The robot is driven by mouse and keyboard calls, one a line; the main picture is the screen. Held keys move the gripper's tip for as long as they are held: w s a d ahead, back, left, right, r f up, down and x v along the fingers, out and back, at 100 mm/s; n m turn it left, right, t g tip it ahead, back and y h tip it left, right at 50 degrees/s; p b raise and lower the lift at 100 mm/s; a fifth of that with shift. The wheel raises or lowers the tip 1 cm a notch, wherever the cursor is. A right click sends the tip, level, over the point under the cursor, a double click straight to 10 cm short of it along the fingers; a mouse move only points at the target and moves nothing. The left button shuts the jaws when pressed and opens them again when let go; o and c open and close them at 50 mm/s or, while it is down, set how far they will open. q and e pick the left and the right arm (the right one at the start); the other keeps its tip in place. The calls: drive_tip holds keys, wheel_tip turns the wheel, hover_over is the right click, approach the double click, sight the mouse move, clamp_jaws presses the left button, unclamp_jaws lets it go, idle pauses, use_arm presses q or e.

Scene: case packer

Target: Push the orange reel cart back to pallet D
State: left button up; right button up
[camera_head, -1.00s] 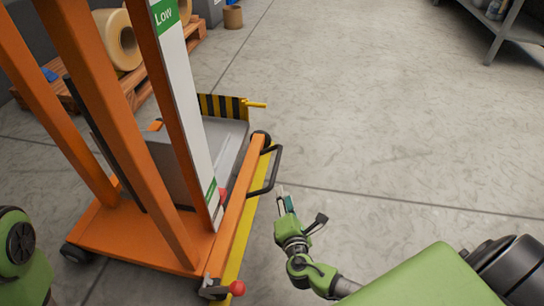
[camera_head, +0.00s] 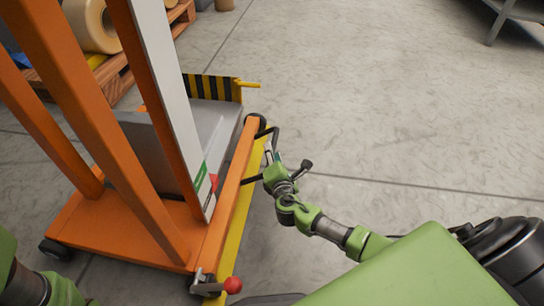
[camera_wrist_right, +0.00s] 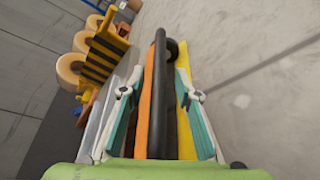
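The orange reel cart (camera_head: 110,225) stands at the left in the head view, with a white panel on its upright and a black side handle (camera_head: 272,135). My right gripper (camera_head: 270,152) is at that handle. In the right wrist view its teal fingers (camera_wrist_right: 157,90) are apart on either side of the black handle bar (camera_wrist_right: 158,100), with gaps visible. A wooden pallet (camera_head: 118,75) with large tan rolls (camera_head: 92,25) is at the upper left; no letter shows on it. Only part of my left arm shows at the lower left; its gripper is out of frame.
A striped yellow-black plate (camera_head: 212,88) with a yellow peg stands at the cart's far end. A red-knobbed lever (camera_head: 233,285) sticks out at its near corner. Grey shelving (camera_head: 515,12) is at the upper right. The floor right of the cart is clear.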

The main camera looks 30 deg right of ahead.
drive_tip(key=shift+x, duration=0.8)
clamp_jaws()
